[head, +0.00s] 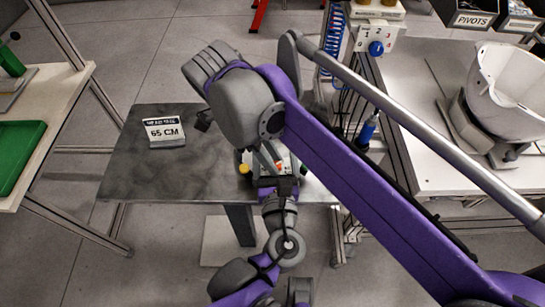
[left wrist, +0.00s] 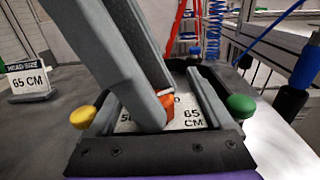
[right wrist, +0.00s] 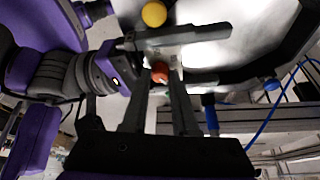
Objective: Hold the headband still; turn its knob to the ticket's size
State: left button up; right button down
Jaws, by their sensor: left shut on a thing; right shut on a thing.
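The ticket (head: 164,131) reads "HEAD SIZE 65 CM" and stands on the dark table; the left wrist view also shows it (left wrist: 26,81). The headband has coloured studs, a yellow one (left wrist: 83,117) and a green one (left wrist: 242,105), beside a white scale plate (left wrist: 194,116) marked "65 CM". My left gripper (left wrist: 158,105) is shut on the headband, its fingers along both sides of the plate. The orange-red knob (left wrist: 168,101) sits over the plate. My right gripper (right wrist: 160,85) is shut on the knob (right wrist: 160,72), coming from above. Its fingers hide part of the scale and the pointer's reading.
Bare dark table (head: 150,180) lies around the ticket. A white helmet shell (head: 510,80) stands on a fixture on the right bench. A green tray (head: 18,152) lies on the left bench. A panel with a blue knob (head: 376,48) stands behind.

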jog(key=m+g, duration=0.1)
jog(key=m, duration=0.1)
jog(key=m+y, duration=0.1)
jog(key=m, duration=0.2)
jog(key=shift+w+m+g, duration=0.2)
jog(key=shift+m+g, duration=0.1)
jog(key=shift+g, duration=0.1)
dwell(0.4)
jog(key=c, duration=1)
grip_release()
jog(key=shift+o, duration=0.2)
jog(key=v, duration=1.2)
jog(key=shift+d, duration=0.1)
